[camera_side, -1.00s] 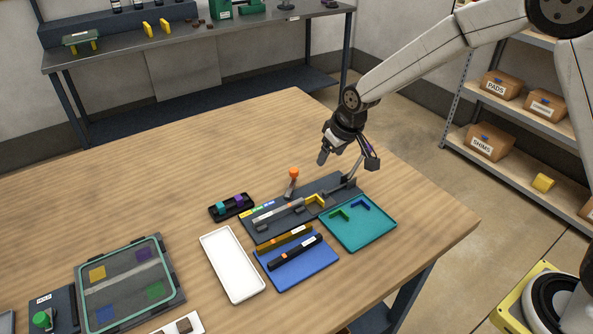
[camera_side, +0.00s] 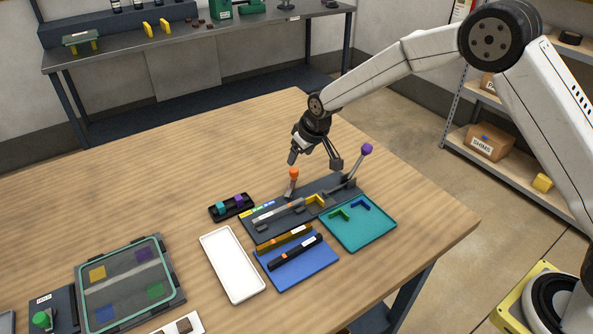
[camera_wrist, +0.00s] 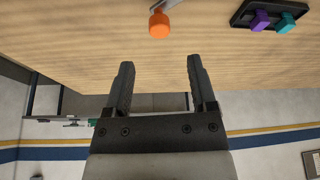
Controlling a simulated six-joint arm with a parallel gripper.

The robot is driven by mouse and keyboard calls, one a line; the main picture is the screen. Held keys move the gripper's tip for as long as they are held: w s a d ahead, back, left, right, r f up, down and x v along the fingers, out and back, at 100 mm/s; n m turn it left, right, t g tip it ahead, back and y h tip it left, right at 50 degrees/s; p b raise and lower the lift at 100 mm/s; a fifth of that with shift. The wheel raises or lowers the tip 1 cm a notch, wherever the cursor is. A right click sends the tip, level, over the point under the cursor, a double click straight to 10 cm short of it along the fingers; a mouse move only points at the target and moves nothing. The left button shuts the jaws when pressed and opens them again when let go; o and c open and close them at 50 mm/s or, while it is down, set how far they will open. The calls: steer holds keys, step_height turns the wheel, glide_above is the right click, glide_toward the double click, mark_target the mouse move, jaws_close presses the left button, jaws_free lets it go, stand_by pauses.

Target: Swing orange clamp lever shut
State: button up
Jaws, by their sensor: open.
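The orange clamp lever (camera_side: 293,175) stands nearly upright at the back edge of the dark fixture plate (camera_side: 258,234). Its orange knob also shows at the top of the wrist view (camera_wrist: 159,25). My gripper (camera_side: 314,161) is above and behind the plate, to the right of the orange knob in the side view. Its two fingers (camera_wrist: 160,85) are apart with nothing between them in the wrist view. The orange knob lies beyond the fingertips, and no contact shows. A second lever with a purple knob (camera_side: 367,149) leans up at the right end of the plate.
A small black tray (camera_side: 216,214) with teal and purple blocks is left of the plate. A white tray (camera_side: 232,264), a blue mat (camera_side: 310,268) with bars and a teal tray (camera_side: 357,235) lie in front. The wooden table behind is clear.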

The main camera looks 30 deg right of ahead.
mark_target(293, 169)
steer(key=shift+x, duration=3.25)
steer(key=shift+c, duration=0.2)
jaws_close()
